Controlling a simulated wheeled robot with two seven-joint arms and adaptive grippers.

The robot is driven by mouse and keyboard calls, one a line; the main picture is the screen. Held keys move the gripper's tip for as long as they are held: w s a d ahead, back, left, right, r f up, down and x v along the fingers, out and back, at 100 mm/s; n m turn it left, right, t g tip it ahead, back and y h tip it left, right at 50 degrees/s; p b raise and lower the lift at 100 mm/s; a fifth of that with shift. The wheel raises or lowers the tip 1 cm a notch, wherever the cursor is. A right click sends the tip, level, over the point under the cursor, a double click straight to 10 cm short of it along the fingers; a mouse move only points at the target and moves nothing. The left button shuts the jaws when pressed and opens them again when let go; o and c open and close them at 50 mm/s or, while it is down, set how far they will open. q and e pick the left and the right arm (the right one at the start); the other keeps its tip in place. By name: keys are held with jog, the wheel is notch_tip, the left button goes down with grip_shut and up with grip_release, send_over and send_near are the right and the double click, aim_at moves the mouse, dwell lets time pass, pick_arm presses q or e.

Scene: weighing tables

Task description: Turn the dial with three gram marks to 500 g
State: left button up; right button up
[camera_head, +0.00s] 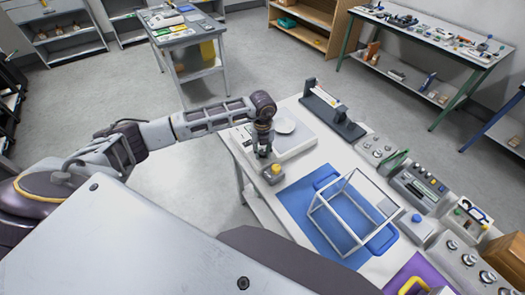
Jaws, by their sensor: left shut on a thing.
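My left gripper (263,154) points down at the front left part of the scale. It is shut on the dial, which its fingers hide almost wholly. The gram marks are too small or covered to read, so I cannot tell where the dial points. My right gripper is not in view.
A small grey box with a yellow knob (274,173) stands right by the gripper, on its near side. A blue mat (298,208) with a white wire frame (341,213) lies nearer. A dark rack (331,111) stands behind the scale.

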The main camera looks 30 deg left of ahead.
pick_arm(q)
jog(key=m+b, duration=0.4)
jog(key=m, duration=0.2)
jog(key=shift+f+b, duration=0.1)
jog(key=shift+b, duration=0.3)
jog(key=shift+m+b, duration=0.55)
jog(key=shift+m, duration=0.35)
jog(key=m+b, duration=0.1)
jog(key=m, duration=0.1)
jog(key=shift+m+b, duration=0.3)
jog(key=shift+b, duration=0.1)
jog(key=shift+m, duration=0.4)
jog(key=shift+b, duration=0.3)
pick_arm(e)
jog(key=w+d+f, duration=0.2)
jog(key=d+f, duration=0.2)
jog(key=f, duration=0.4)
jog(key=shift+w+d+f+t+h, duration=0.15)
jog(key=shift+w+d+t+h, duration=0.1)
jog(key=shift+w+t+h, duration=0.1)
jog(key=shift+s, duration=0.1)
